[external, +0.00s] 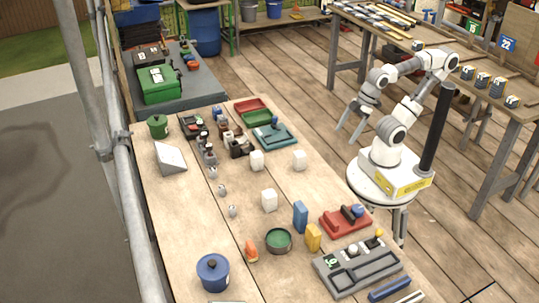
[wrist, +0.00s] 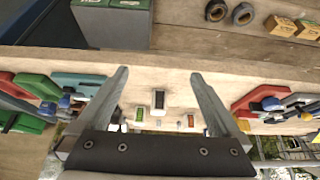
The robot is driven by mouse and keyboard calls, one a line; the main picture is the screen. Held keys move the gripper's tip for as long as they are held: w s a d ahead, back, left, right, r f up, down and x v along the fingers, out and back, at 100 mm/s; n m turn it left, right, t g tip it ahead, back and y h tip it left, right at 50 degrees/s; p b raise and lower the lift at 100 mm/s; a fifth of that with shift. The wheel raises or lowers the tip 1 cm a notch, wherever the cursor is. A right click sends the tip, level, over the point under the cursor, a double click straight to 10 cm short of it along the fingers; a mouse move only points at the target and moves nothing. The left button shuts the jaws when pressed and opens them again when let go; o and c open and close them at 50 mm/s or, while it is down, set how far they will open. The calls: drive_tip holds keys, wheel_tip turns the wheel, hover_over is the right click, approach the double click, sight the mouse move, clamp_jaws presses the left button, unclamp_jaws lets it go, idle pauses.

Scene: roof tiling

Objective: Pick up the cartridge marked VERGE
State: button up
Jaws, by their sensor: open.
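No lettering reading VERGE is legible in either view, so I cannot tell which piece is that cartridge. In the wrist view, a small pale block with a dark face (wrist: 158,99) shows between and beyond my fingers. Smaller pieces with a green face (wrist: 138,115) and an orange face (wrist: 190,120) show near it. In the external view, white blocks (external: 269,200) stand on the long wooden table (external: 185,225). My gripper (external: 348,134) is open and empty, raised to the right of that table. Its two spread fingers also show in the wrist view (wrist: 160,76).
The long table also carries a red tray (external: 346,222), a teal tray (external: 272,138), a blue pot (external: 213,272) and a grey tray (external: 352,270). Small grey-and-yellow blocks (external: 482,80) line the right bench. Open plank floor lies between the tables.

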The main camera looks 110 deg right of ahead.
drive_tip(key=shift+c, duration=1.2)
drive_tip(key=t+p, duration=0.8)
drive_tip(key=p, duration=0.8)
approach(275, 193)
drive_tip(key=w+f, duration=0.2)
drive_tip(key=w, duration=0.1)
drive_tip(key=w+d+f+b, duration=0.1)
drive_tip(key=w, duration=0.1)
drive_tip(key=shift+w+f, duration=0.15)
drive_tip(key=shift+f, duration=0.1)
drive_tip(key=shift+a+x, duration=0.2)
drive_tip(key=shift+x, duration=2.75)
drive_tip(key=shift+r, duration=0.15)
